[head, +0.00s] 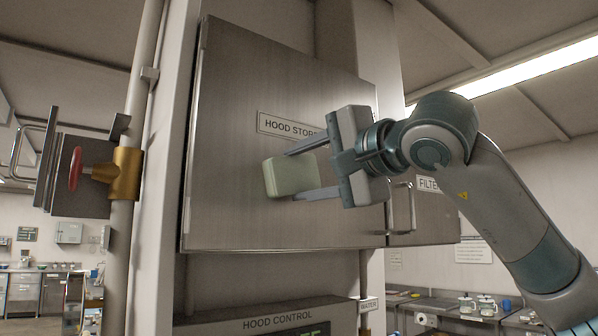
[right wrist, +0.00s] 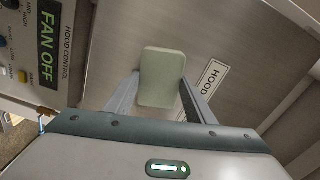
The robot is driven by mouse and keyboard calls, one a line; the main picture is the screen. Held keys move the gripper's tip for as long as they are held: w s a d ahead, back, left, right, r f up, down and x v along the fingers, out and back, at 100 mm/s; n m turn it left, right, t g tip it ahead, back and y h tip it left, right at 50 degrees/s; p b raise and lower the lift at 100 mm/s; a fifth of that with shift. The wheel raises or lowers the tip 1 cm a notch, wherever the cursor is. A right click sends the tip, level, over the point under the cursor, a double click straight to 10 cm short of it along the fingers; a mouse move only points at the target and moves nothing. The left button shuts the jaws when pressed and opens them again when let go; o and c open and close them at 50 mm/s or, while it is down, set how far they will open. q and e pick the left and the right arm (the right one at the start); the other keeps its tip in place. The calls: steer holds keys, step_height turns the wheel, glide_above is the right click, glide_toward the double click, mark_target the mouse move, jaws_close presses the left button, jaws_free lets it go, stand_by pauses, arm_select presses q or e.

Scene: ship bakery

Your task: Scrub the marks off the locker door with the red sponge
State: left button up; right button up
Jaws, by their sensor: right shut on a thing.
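My right gripper (head: 294,176) is shut on a pale green block (head: 291,176) with rounded edges, which looks like a sponge. The block also shows between the two fingers in the right wrist view (right wrist: 161,77). It is held in front of the grey metal locker door (head: 232,120), just below the "HOOD STORE" label (head: 285,126). I cannot tell whether it touches the door. No clear marks show on the door; the block and gripper hide part of it. No red sponge is in view. My left gripper is not in view.
A pipe (head: 148,70) with a brass valve and red handwheel (head: 75,168) runs left of the locker. A handle (head: 401,206) is at the door's right, by a "FILTER" label. The hood control panel (head: 270,322) sits below. Counters stand behind.

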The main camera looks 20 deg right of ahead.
mark_target(312, 177)
steer(key=shift+w+d, duration=0.25)
steer(key=shift+d, duration=0.5)
steer(key=shift+w+d, duration=0.25)
steer(key=shift+d, duration=0.45)
steer(key=shift+w+d, duration=0.1)
steer(key=shift+d, duration=0.05)
steer(key=shift+w+d+p, duration=0.2)
steer(key=shift+w+d, duration=0.15)
steer(key=shift+d, duration=0.5)
steer(key=shift+w+d+p, duration=0.15)
steer(key=shift+w+d, duration=0.15)
steer(key=shift+d, duration=0.55)
steer(key=shift+w+d+p, duration=0.1)
steer(key=shift+w+d, duration=0.15)
steer(key=shift+d, duration=0.4)
steer(key=shift+w+d+p, duration=0.15)
steer(key=shift+w+d, duration=0.05)
steer(key=shift+d, duration=0.4)
steer(key=shift+w+d+p, duration=0.1)
steer(key=shift+w+d, duration=0.15)
steer(key=shift+d, duration=0.4)
steer(key=shift+s+a, duration=0.1)
steer(key=shift+a, duration=0.1)
steer(key=shift+s+a+b, duration=0.25)
steer(key=shift+s+a, duration=0.05)
steer(key=shift+a, duration=0.55)
steer(key=shift+s+a+b, duration=0.25)
steer(key=shift+s+a, duration=0.05)
steer(key=shift+a, duration=0.55)
steer(key=shift+a, duration=0.1)
